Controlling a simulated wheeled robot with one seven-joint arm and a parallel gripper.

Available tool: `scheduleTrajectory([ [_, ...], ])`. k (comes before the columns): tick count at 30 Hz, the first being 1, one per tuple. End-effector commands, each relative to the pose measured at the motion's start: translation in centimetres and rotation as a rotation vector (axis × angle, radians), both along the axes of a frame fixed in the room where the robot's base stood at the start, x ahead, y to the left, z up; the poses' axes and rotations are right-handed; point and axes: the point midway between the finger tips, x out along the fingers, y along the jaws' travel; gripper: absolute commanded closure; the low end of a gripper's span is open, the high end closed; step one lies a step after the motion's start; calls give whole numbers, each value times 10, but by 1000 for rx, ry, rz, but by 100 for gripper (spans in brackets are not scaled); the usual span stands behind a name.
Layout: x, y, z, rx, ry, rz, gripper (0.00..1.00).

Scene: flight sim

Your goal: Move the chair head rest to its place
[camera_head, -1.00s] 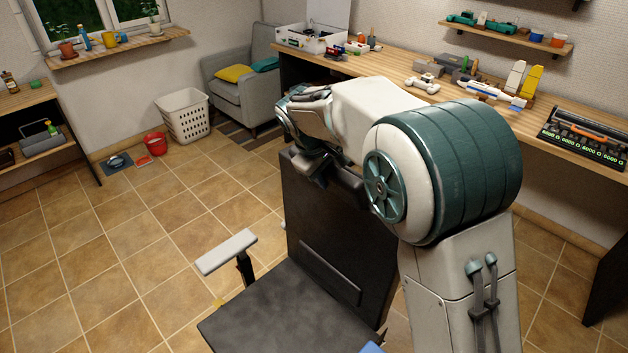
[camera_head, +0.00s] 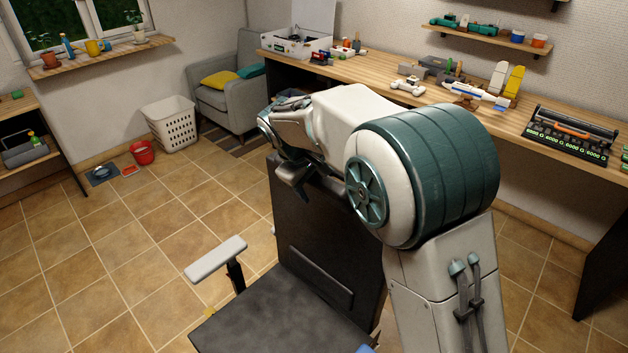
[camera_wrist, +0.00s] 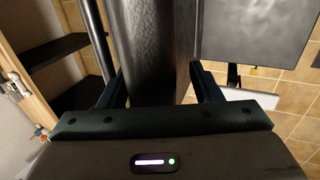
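The black chair (camera_head: 285,315) stands at the lower middle of the head view, its tall dark backrest (camera_head: 320,275) upright. My gripper (camera_head: 291,178) points down at the top of the backrest, partly hidden behind my arm. In the wrist view, my gripper's two fingers (camera_wrist: 160,88) stand on either side of a dark, rounded, upright piece (camera_wrist: 152,45). I cannot tell whether this is the head rest or the backrest's edge, nor whether both fingers touch it. The seat (camera_wrist: 258,30) shows right of it. I make out no separate head rest in the head view.
A light armrest (camera_head: 216,259) sticks out left of the seat. A grey armchair (camera_head: 228,100), white basket (camera_head: 170,125) and red bucket (camera_head: 143,153) stand at the back.

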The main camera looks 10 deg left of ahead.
Motion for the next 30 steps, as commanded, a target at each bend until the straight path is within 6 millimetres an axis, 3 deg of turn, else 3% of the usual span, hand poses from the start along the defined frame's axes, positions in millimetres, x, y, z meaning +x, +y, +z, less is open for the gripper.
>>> scheduleTrajectory([
  [11,0,0,14,5,-10,-3,42],
  [24,-35,22,100,4,-8,2,42],
  [30,-44,27,123,3,-5,2,42],
])
